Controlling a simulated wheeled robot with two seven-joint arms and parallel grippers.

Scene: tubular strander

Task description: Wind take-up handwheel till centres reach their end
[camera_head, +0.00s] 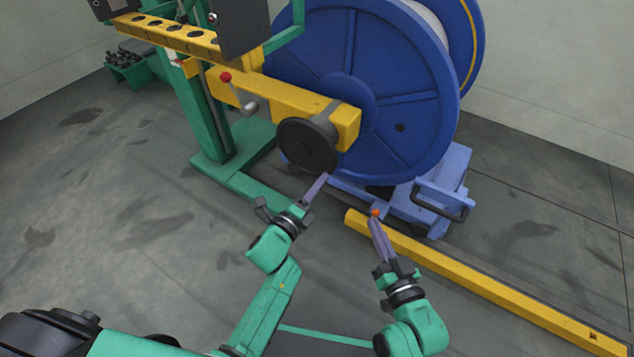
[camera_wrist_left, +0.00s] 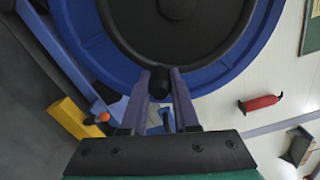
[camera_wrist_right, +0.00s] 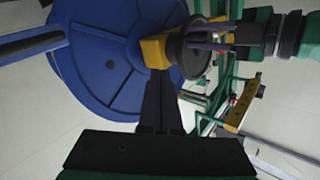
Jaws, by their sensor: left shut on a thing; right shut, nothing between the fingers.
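The black take-up handwheel (camera_head: 305,147) is a round disc on the end of a yellow arm (camera_head: 285,97), in front of the big blue reel. In the left wrist view the handwheel (camera_wrist_left: 178,25) fills the top, with a black handle knob (camera_wrist_left: 160,80) at its lower rim. My left gripper (camera_head: 324,177) is at the wheel's lower right edge, its purple fingers shut on that knob. My right gripper (camera_head: 373,221) is shut and empty, right of and below the wheel, apart from it. The centres themselves are hidden by the reel and arm.
The blue reel (camera_head: 410,95) stands by a blue carriage (camera_head: 455,188) with a black handle. A yellow floor rail (camera_head: 490,285) runs to the lower right. A red-knobbed lever (camera_head: 226,77) sits on the yellow arm. An orange knob (camera_head: 375,212) shows beside my right fingertips.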

